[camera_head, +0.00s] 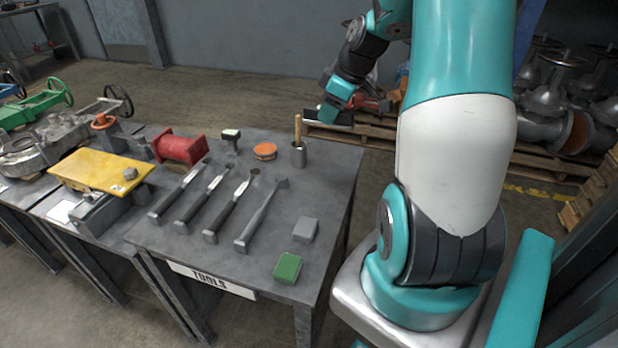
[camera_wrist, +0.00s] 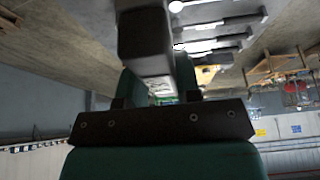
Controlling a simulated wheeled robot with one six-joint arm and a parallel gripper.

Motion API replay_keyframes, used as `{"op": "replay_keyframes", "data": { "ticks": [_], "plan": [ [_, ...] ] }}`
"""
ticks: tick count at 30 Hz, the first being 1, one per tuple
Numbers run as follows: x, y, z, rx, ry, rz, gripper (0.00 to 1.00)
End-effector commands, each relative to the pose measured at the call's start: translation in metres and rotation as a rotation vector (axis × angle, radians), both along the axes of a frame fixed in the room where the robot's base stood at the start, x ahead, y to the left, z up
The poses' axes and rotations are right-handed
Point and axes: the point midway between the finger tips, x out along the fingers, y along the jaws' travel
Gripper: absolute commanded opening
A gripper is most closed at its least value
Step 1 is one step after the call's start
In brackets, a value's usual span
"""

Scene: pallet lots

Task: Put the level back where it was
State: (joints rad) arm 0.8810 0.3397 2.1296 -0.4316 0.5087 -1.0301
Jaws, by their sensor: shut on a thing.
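My gripper (camera_head: 337,103) is raised in the air beyond the far right corner of the tools table (camera_head: 325,205), with the pallet behind it in the head view. It is shut on a dark bar, which looks to be the level (camera_head: 322,116). In the wrist view the level (camera_wrist: 146,42) juts out from my gripper (camera_wrist: 155,95) toward the top of the picture, strongly foreshortened. Its markings cannot be read. The table edge carries a "TOOLS" label (camera_head: 212,280). No second level can be made out on the table.
Several long tools (camera_head: 215,205) lie in a row on the table. A green block (camera_head: 287,267), a grey block (camera_head: 305,229), a cup (camera_head: 299,154), an orange tin (camera_head: 265,151) and a red spool (camera_head: 180,147) surround them. Bare tabletop shows right of the tools.

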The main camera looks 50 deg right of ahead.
Motion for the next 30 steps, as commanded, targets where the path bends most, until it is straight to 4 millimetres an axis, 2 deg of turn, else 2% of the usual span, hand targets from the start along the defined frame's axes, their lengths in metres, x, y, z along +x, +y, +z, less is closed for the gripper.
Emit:
{"op": "replay_keyframes", "data": {
  "ticks": [5,12,18,25,30],
  "plan": [
    [0.0,0.002,-0.029,0.006,0.004,0.002,0.01],
    [0.0,0.003,-0.098,0.006,0.006,0.002,0.01],
    [0.0,0.002,-0.145,0.004,0.003,0.002,0.01],
    [0.0,0.0,-0.167,0.001,0.0,-0.001,0.01],
    [0.0,0.001,-0.192,0.003,0.002,0.001,0.01]
  ]
}}
